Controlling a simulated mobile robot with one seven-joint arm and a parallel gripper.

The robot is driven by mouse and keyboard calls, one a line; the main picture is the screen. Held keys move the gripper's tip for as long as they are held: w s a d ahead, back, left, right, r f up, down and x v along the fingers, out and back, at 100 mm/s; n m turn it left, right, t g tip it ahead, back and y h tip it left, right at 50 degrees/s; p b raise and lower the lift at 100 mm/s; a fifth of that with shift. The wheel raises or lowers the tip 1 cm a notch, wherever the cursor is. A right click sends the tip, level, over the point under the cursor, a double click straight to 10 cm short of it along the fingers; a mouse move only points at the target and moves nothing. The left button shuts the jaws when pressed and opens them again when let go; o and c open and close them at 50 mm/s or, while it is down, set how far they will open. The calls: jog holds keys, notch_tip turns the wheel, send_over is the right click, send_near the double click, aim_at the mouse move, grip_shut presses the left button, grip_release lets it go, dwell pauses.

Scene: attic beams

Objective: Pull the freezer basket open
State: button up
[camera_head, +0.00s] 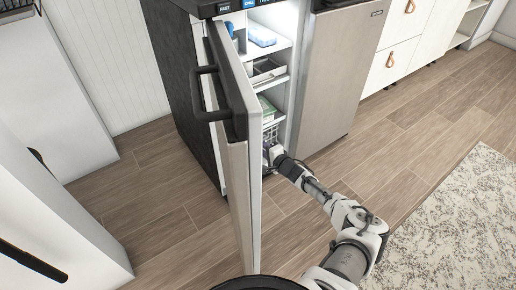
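The freezer basket (270,133) is a white wire basket low inside the open compartment of the steel appliance. Only a small part of it shows past the door edge. My gripper (271,153) is at the compartment's opening, just below and in front of the visible wires. The open door's edge and my own wrist hide the fingertips, so I cannot tell whether they touch the basket or are open or shut. The door (238,150) with its dark handle (207,95) stands swung open, to the left of my arm.
Shelves above the basket hold a blue-and-white pack (261,34), a tray (265,70) and a green-and-white item (266,107). A closed steel door (340,75) stands to the right. White cabinets flank both sides. Wood floor and a patterned rug (455,215) lie clear at right.

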jog(key=shift+b+x, duration=0.55)
jog(key=shift+x, duration=1.25)
jog(key=shift+c, duration=0.4)
grip_shut()
